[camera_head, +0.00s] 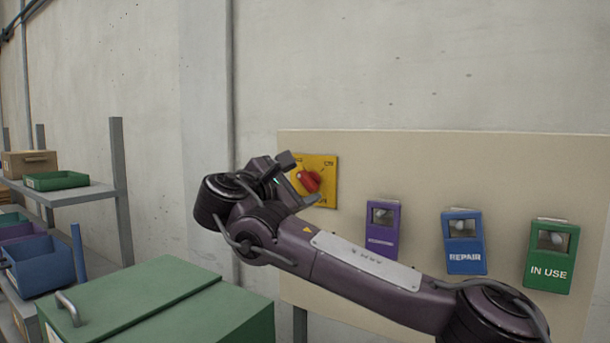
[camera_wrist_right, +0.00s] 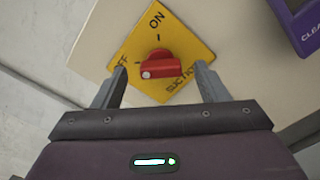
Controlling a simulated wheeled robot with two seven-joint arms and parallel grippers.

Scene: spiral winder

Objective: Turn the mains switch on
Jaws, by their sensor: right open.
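The mains switch is a red rotary knob (camera_head: 309,181) on a yellow plate (camera_head: 327,163) fixed to the beige board. In the right wrist view the red knob (camera_wrist_right: 172,67) lies ahead of my right gripper, and the yellow plate (camera_wrist_right: 180,40) carries the words ON at the top and OFF at the left. The knob's white dot is at its left end, on the OFF side. My right gripper (camera_wrist_right: 161,72) is open, with one finger to each side of the knob in the picture. I cannot tell whether the fingers reach around it. My left gripper is out of view.
Purple (camera_head: 382,228), blue (camera_head: 464,242) and green (camera_head: 551,256) tag boxes hang on the board (camera_head: 420,160), right of the switch. A green cabinet (camera_head: 150,305) stands below left. A shelf (camera_head: 75,196) with bins is farther left.

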